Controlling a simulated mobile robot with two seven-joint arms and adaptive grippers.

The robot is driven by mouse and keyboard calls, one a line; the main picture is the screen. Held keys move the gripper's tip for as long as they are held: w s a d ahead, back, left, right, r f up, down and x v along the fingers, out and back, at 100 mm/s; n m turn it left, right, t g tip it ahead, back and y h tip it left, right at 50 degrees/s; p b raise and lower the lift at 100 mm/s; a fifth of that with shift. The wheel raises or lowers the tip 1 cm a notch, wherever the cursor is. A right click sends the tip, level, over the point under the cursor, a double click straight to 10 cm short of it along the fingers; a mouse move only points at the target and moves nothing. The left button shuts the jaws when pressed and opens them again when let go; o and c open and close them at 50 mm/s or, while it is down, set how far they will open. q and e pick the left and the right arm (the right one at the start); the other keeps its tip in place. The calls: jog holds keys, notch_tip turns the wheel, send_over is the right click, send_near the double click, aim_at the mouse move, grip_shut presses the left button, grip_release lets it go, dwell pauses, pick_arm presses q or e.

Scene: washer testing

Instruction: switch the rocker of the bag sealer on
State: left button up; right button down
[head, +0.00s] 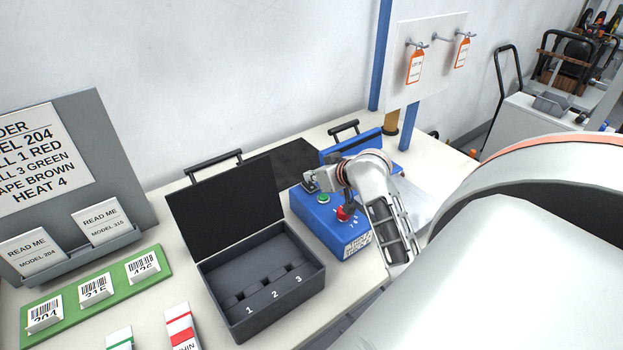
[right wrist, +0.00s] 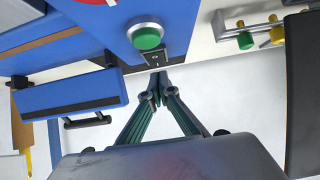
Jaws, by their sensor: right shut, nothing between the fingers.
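The blue bag sealer (head: 306,210) stands on the bench right of the open black case, with a green button (head: 323,198) and a red knob (head: 345,212) on top. In the right wrist view, the black rocker (right wrist: 156,57) sits in the blue panel beside the green button (right wrist: 147,37). My right gripper (head: 310,182) is over the sealer's far left edge, shut and empty. In the wrist view its closed fingertips (right wrist: 158,76) lie just short of the rocker; I cannot tell if they touch. In the head view the rocker is hidden. My left gripper is not in view.
The open black case (head: 255,250) with numbered slots stands left of the sealer. The sealer's blue bar (head: 345,147) with a black handle is behind my gripper. A dark mat (head: 293,160) lies at the back. A green label board (head: 95,290) is at the left.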

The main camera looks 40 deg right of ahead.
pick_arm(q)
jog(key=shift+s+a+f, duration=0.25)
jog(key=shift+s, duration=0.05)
pick_arm(e)
jog(key=shift+f, duration=0.55)
jog(key=shift+w+f, duration=0.25)
jog(key=shift+f, duration=0.05)
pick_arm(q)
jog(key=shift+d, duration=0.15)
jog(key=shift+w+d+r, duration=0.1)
pick_arm(e)
jog(key=shift+w+r, duration=0.1)
jog(key=shift+w+d+r, duration=0.15)
jog(key=shift+w, duration=0.5)
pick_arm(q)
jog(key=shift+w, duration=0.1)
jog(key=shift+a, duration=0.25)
